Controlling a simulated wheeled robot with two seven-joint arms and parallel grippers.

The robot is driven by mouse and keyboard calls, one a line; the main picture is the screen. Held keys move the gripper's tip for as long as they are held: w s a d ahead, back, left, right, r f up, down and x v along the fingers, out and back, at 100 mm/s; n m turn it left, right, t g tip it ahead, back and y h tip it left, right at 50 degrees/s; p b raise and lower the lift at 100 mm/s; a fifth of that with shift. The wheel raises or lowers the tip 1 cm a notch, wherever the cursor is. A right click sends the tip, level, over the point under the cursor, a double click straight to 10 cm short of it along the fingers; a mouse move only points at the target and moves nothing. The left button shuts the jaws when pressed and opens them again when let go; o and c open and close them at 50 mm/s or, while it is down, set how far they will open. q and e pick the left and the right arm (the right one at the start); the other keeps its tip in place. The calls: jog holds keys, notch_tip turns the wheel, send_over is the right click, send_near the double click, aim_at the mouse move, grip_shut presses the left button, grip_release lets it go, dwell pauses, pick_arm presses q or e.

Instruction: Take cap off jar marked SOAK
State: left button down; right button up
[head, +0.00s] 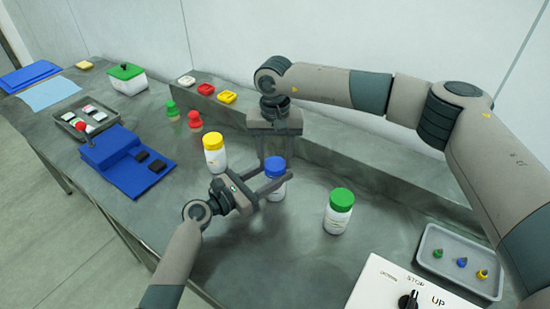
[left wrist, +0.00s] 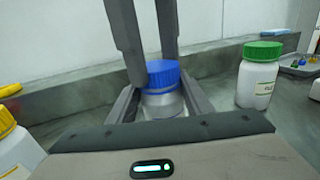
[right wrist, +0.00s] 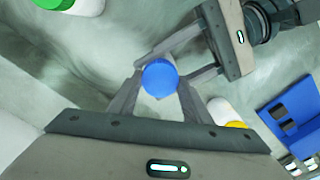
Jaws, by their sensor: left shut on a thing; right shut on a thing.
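A white jar (left wrist: 162,105) with a blue cap (head: 275,165) stands upright in the middle of the bench. My left gripper (head: 277,184) reaches in level and is shut on the jar's body. My right gripper (right wrist: 160,82) comes down from above and is shut on the blue cap, one finger on each side. The cap sits on the jar. A yellow-capped jar (head: 214,152) stands to the left and a green-capped jar (head: 339,212) to the right. The jars' labels are too small or hidden to read.
A control box with a knob (head: 408,300) and a grey tray of small coloured parts (head: 432,233) are at the right. Red and green pieces (head: 194,120), a blue stand (head: 125,165) and a green-lidded box (head: 126,80) are at the left. A raised ledge runs along the back.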

aim_at(275, 164)
jog(key=n, duration=0.3)
jog(key=shift+n, duration=0.4)
jog(key=shift+r, duration=0.8)
jog(key=shift+r, duration=0.3)
jog(key=shift+r, duration=0.1)
dwell(0.4)
jog(key=shift+r, duration=1.95)
